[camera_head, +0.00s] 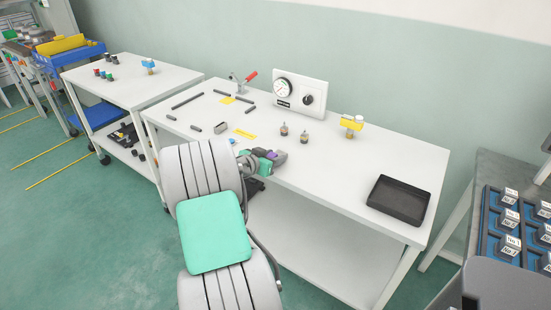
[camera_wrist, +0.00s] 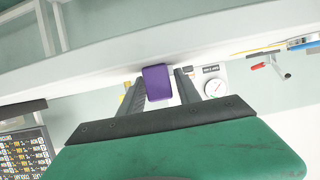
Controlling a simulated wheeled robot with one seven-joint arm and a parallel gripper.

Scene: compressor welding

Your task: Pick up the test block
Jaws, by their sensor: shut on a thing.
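A small purple block (camera_wrist: 157,82), which I take as the test block, sits between the two dark fingers of my gripper (camera_wrist: 160,92) in the wrist view. The fingers are shut on its sides. In the head view my gripper (camera_head: 266,159) is at the front edge of the long white table (camera_head: 345,185), and a bit of the purple block (camera_head: 271,155) shows at its tip. The arm hides part of the table edge, so I cannot tell whether the block touches the table.
A gauge box (camera_head: 299,92), a red-handled clamp (camera_head: 244,82), two small brown-grey parts (camera_head: 284,130), a yellow-topped part (camera_head: 351,124) and a black tray (camera_head: 398,200) stand on the table. A smaller white cart (camera_head: 125,80) is left. The table between gripper and tray is clear.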

